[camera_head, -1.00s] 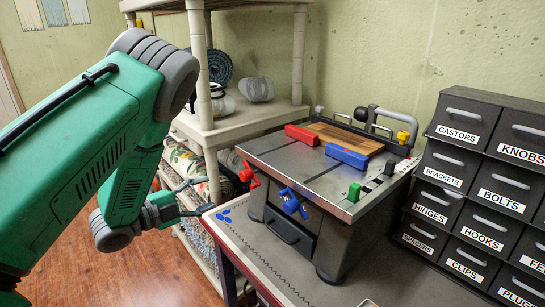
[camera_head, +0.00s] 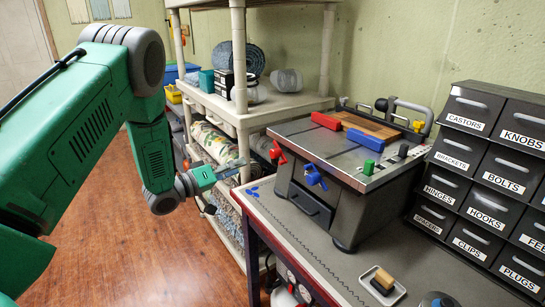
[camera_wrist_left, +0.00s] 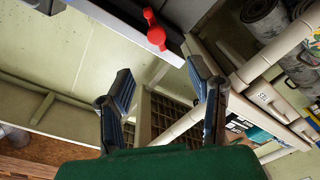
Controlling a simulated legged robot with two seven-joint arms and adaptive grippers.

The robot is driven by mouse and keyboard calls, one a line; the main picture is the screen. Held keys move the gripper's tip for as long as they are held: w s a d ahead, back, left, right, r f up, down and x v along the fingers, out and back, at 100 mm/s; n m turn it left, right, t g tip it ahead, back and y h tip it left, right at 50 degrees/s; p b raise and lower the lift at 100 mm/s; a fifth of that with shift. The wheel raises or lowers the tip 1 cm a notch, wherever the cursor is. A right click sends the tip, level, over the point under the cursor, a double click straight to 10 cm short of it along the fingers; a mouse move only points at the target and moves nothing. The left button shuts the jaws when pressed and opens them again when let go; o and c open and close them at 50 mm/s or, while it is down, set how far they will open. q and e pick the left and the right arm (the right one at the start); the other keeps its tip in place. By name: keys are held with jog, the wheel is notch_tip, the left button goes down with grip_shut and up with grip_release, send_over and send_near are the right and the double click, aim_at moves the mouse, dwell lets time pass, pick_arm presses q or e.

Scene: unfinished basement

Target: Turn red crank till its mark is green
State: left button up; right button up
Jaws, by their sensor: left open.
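The red crank (camera_head: 278,152) sits on the left side of the grey machine (camera_head: 346,212), near its left top corner. It also shows at the top of the left wrist view (camera_wrist_left: 153,30). I cannot make out its mark. My left gripper (camera_head: 228,184) is left of the red crank, lower and apart from it, in front of the shelf. In the left wrist view its two blue-padded fingers (camera_wrist_left: 160,78) are spread with nothing between them. The blue crank (camera_head: 314,177) is on the machine's front. My right gripper is not seen.
The machine stands on a dark bench (camera_head: 285,228). A cream shelf (camera_head: 243,118) with rolls is behind my left gripper. Labelled drawers (camera_head: 490,170) stand at the right. A small tray (camera_head: 384,291) with a yellow-topped block lies near the bench front. Floor is clear at the left.

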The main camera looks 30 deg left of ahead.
aim_at(272, 155)
pick_arm(q)
jog(key=x, duration=1.2)
jog(key=shift+d+b, duration=0.3)
jog(key=shift+w, duration=0.5)
jog(key=shift+d, duration=0.15)
grip_shut()
